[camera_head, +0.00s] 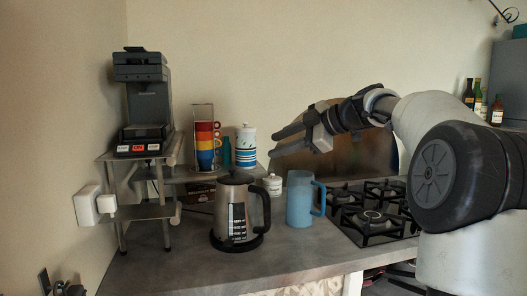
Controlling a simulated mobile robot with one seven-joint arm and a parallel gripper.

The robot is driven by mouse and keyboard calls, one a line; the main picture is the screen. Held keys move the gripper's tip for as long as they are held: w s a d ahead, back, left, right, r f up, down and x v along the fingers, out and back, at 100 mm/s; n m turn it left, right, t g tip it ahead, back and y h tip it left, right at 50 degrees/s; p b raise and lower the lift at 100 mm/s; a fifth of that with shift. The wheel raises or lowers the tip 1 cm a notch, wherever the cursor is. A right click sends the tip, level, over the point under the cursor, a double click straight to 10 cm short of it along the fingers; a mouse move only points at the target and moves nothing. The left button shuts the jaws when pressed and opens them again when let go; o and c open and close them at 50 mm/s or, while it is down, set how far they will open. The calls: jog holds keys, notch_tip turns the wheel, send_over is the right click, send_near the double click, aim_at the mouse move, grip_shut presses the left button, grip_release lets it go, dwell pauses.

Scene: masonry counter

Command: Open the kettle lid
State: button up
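The kettle (222,213) stands upright on a dark round base near the front of the grey counter. It is silver with a black handle on its right side and a dark level window. Its black lid (236,177) sits on top and looks shut. My gripper (273,144) is in the air above and to the right of the kettle, pointing left, apart from the lid. Its fingers are seen side-on and nothing shows between them; I cannot tell how far apart they are.
A blue jug (299,203) stands just right of the kettle. The gas stove (372,215) is farther right. Counter in front of the jug is clear.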

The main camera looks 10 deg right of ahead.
jog(key=v, duration=0.7)
jog(key=shift+s+d+r, duration=0.15)
jog(key=shift+s+r, duration=0.05)
